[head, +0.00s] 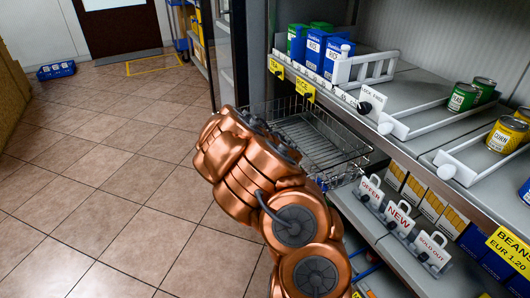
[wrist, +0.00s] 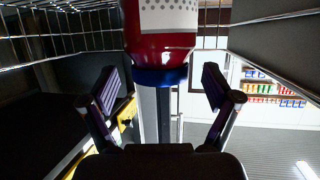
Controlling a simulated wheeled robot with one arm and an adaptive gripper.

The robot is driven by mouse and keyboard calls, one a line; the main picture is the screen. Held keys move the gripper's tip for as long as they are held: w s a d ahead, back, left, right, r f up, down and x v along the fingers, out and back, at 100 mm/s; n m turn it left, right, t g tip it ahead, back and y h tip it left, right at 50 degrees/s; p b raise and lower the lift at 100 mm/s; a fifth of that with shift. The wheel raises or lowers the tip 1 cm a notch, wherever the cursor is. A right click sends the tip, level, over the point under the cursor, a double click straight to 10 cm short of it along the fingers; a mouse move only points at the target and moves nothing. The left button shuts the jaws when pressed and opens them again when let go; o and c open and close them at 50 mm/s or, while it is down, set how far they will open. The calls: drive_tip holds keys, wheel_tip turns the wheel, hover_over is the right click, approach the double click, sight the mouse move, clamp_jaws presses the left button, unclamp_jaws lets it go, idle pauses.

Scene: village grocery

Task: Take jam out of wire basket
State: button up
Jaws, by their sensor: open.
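The jam jar (wrist: 162,40) shows in the wrist view, with red contents, a pale dotted label and a blue lid. That view appears upside down, so the lid points down in the picture. My gripper (wrist: 160,88) is open, with one dark finger on each side of the lid and visible gaps to both. I cannot tell how deep the jar sits between the fingers. The wire basket (head: 318,140) hangs at the shelf's left end in the head view. Its wires (wrist: 60,40) also show around the jar in the wrist view. My arm hides the gripper, the jar and part of the basket in the head view.
The shelf (head: 405,85) beside the basket holds blue boxes (head: 318,50), green cans (head: 463,97), yellow cans (head: 506,135) and white dividers. Sign cards (head: 399,215) stand on the lower shelf. The tiled floor (head: 110,180) at left is mostly clear, with a blue crate (head: 56,71) far off.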

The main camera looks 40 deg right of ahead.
drive_tip(key=shift+w+d+f, duration=0.2)
drive_tip(key=shift+w+d, duration=0.15)
drive_tip(key=shift+w, duration=0.25)
clamp_jaws()
idle(0.5)
